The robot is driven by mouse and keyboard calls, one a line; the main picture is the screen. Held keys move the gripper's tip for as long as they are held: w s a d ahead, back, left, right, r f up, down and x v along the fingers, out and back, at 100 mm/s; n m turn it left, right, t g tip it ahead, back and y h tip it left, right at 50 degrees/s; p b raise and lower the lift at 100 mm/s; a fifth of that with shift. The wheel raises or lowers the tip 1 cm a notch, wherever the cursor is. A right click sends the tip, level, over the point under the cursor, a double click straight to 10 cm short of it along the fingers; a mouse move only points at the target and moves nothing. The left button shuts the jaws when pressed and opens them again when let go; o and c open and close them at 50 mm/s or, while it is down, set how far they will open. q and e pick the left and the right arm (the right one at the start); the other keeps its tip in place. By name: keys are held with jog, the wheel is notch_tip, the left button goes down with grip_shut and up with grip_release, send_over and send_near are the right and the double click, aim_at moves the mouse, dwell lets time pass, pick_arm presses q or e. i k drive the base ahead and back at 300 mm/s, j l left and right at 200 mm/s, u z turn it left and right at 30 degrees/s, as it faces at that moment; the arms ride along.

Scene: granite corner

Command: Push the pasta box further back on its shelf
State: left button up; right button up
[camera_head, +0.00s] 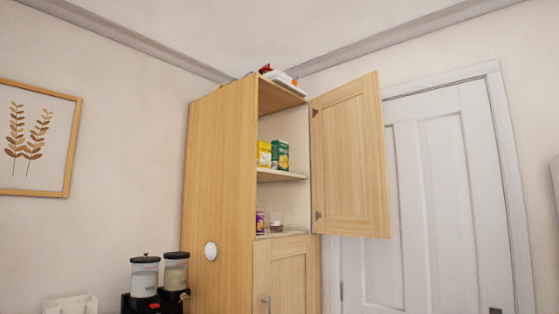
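A tall light-wood cabinet (218,180) stands in the middle, its upper door (350,157) swung open to the right. On its upper shelf (280,174) stand a yellow box (264,154) and a green box (280,155), side by side and upright. Either may be the pasta box; the labels are too small to read. The green box stands near the right end of the pair. Neither of my grippers shows in the head view.
A lower shelf holds a purple can (260,222) and a small jar (276,222). Items lie on the cabinet top (281,77). Two dispensers (145,276) stand at lower left. A white door (435,190) is to the right, behind the open cabinet door.

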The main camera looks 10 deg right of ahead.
aim_at(281, 149)
jog(key=u, duration=0.5)
jog(key=l+u, duration=0.1)
jog(key=u, duration=0.85)
jog(key=l+u, duration=0.15)
jog(key=u, duration=0.35)
jog(key=i+u, duration=0.1)
jog(key=u, duration=0.4)
jog(key=l+u, duration=0.1)
jog(key=u, duration=0.85)
jog(key=k+u, duration=0.1)
jog(key=u, duration=0.4)
jog(key=l+u, duration=0.1)
jog(key=u, duration=0.35)
jog(key=k+l+u, duration=0.1)
jog(key=u, duration=0.3)
jog(key=k+u, duration=0.1)
jog(key=u, duration=0.35)
jog(key=k+l+z, duration=0.15)
jog(key=k, duration=0.25)
jog(key=k+l+z, duration=0.1)
jog(key=k, duration=0.3)
jog(key=k+z, duration=0.2)
jog(key=z, duration=0.15)
jog(key=k+z, duration=0.15)
jog(key=z, duration=0.2)
jog(key=k+z, duration=0.2)
jog(key=z, duration=0.15)
jog(key=k+l+z, duration=0.1)
jog(key=z, duration=1.25)
jog(key=k+l, duration=0.05)
